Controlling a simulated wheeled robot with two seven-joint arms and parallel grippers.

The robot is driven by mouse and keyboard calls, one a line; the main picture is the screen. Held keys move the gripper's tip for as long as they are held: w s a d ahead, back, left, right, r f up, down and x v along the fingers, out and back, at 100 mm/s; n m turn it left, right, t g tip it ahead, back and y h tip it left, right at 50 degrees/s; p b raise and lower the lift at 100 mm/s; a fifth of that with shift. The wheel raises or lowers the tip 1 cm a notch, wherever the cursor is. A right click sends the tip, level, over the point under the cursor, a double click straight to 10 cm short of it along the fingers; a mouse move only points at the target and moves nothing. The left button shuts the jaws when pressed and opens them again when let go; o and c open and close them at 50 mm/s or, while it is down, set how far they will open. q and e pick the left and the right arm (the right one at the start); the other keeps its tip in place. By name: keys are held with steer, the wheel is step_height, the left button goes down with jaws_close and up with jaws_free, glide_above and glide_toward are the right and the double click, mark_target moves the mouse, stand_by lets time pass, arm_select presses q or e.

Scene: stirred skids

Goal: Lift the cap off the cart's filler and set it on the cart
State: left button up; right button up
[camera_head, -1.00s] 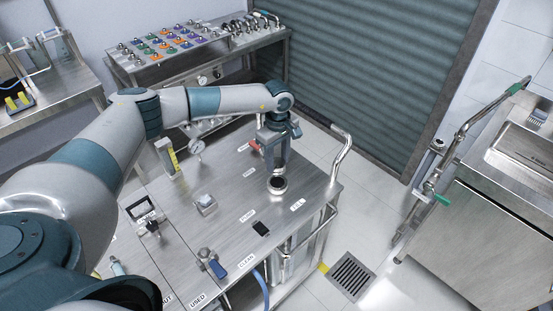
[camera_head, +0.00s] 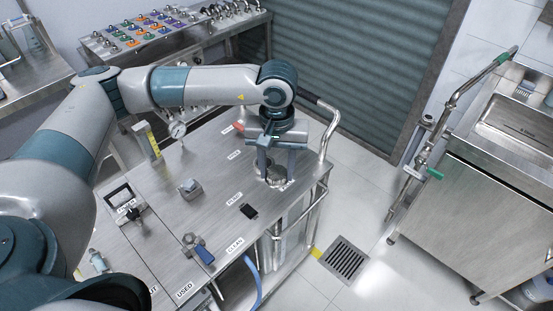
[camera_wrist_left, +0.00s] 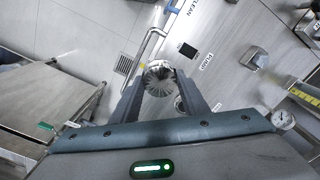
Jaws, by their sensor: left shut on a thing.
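The silver, ridged, round cap (camera_head: 276,177) is at the filler near the right edge of the steel cart (camera_head: 215,222), close to the FILL label. My left gripper (camera_head: 274,178) points down and is shut on the cap. In the left wrist view the cap (camera_wrist_left: 158,76) sits between the two finger ends of my left gripper (camera_wrist_left: 160,92). The filler under the cap is hidden, and I cannot tell whether the cap is seated or slightly raised. My right gripper is not in view.
A black pad (camera_head: 249,211), a small metal block (camera_head: 190,188), a blue-handled valve (camera_head: 203,254) and a gauge (camera_head: 178,130) are on the cart. A bent rail (camera_head: 328,130) rises behind the gripper.

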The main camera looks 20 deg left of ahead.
mark_target(268, 184)
arm_select(q)
steer(key=s+m, duration=0.1)
steer(key=s, duration=0.1)
steer(key=s+r+m+b, duration=0.1)
steer(key=s+m, duration=0.1)
steer(key=s, duration=0.1)
steer(key=shift+s+d+r+m, duration=0.15)
steer(key=shift+s+d+m, duration=0.05)
steer(key=shift+s+m, duration=0.15)
